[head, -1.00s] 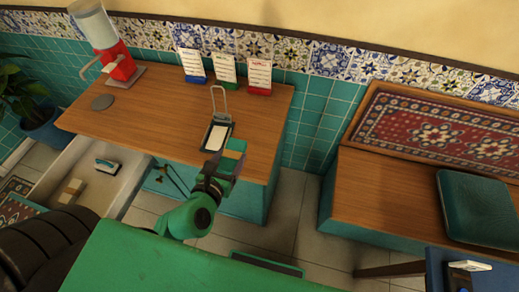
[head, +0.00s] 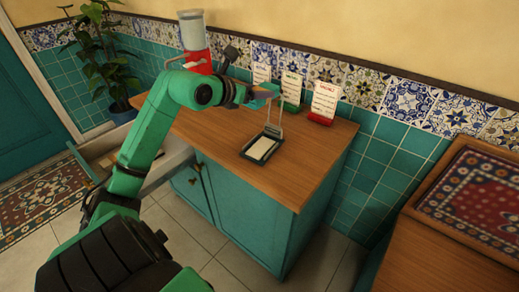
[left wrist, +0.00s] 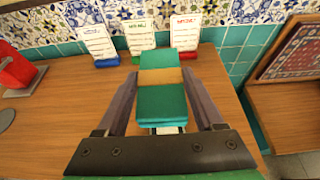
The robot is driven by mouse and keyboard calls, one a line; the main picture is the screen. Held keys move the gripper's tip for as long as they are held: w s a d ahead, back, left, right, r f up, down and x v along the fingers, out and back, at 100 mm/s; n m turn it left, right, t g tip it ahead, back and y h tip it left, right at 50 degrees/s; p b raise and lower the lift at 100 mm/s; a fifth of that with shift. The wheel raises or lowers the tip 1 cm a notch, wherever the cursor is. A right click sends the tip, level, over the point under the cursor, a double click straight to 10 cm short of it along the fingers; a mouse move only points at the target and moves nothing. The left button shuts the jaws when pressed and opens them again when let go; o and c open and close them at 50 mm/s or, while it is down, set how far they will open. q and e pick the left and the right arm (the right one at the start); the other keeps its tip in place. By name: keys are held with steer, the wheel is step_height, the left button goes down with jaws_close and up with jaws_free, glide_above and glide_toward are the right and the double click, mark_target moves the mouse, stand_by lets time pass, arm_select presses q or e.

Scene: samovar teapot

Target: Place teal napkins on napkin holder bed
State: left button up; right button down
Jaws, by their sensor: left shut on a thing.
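My left gripper (head: 252,93) is shut on a bundle of teal napkins (head: 268,90) with a tan band. It holds the bundle raised above the counter. In the left wrist view the teal bundle (left wrist: 161,101) sits between the two fingers of my left gripper (left wrist: 160,77). The napkin holder (head: 247,153) stands on the counter, a dark tray with a pale bed and an upright wire loop. The bundle is above and apart from the bed, close to the top of the loop in the head view. In the left wrist view the bundle hides most of the holder. My right gripper is out of view.
The wooden counter (head: 299,165) has several menu cards in stands at its back, including a red one (head: 323,103). A red dispenser (head: 198,62) stands behind my left arm. An open drawer (head: 170,160) lies partly hidden behind that arm. The counter's right part is clear.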

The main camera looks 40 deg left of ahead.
mark_target(258, 150)
arm_select(q)
step_height(258, 150, down, 18)
steer(key=shift+r+b, duration=0.1)
steer(key=shift+b, duration=0.3)
steer(key=o, duration=1.5)
steer(key=v, duration=1.2)
steer(key=shift+d+b, duration=0.1)
steer(key=shift+b, duration=0.3)
